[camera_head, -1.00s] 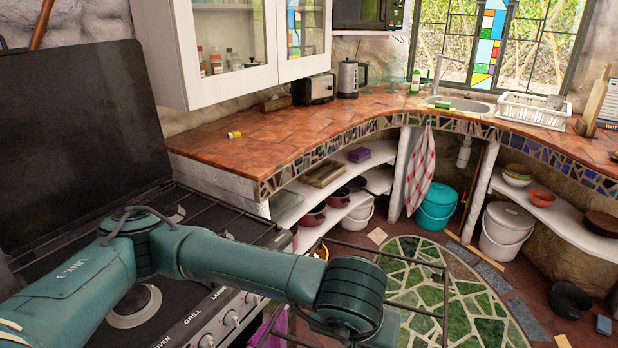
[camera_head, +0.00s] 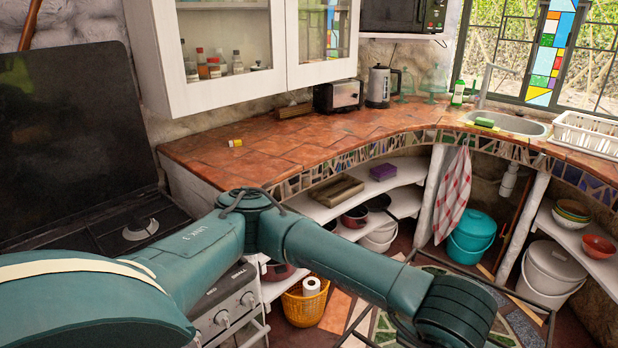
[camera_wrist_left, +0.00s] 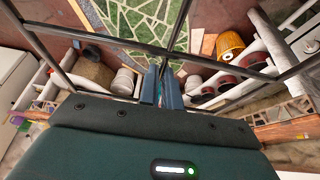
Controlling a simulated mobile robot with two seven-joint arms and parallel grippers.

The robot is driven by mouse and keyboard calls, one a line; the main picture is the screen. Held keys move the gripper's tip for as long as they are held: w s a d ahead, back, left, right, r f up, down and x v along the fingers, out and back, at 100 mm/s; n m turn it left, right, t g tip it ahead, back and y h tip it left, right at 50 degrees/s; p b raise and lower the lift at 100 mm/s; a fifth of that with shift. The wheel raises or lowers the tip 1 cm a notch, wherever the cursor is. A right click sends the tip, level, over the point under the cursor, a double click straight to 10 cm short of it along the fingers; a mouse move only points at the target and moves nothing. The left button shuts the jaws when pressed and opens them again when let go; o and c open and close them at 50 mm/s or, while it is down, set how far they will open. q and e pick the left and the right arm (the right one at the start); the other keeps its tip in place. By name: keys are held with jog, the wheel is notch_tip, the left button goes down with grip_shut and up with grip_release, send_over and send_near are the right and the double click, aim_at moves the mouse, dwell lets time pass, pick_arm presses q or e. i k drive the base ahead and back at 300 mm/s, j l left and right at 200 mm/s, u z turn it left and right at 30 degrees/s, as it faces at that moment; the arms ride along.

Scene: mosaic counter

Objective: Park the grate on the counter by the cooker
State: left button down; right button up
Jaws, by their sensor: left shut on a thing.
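The grate (camera_head: 549,318) is a frame of thin dark bars, out over the floor at the lower right of the head view, partly hidden by my left arm. In the left wrist view its bars (camera_wrist_left: 110,43) cross the picture. My left gripper (camera_wrist_left: 160,74) is shut on a bar of it there; the head view hides the jaws. The counter (camera_head: 290,150) has a reddish tiled top with a mosaic edge. The cooker (camera_head: 225,312) stands left of it, its black hob (camera_head: 140,228) partly behind my arm. My right gripper is not in view.
A toaster (camera_head: 338,96) and kettle (camera_head: 378,87) stand at the back. White cupboards (camera_head: 240,85) hang above. A yellow basket (camera_head: 305,303) stands below the shelves.

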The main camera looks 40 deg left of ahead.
aim_at(270, 153)
jog(key=i+l, duration=0.1)
jog(key=i, duration=1.15)
jog(key=i+u, duration=0.35)
jog(key=i, duration=0.15)
jog(key=i+l+u, duration=0.1)
jog(key=i+u, duration=0.3)
jog(key=i+j+u, duration=0.1)
jog(key=i+u, duration=0.4)
jog(key=i+l+u, duration=0.1)
jog(key=i+u, duration=0.5)
jog(key=i, duration=0.5)
jog(key=u, duration=0.1)
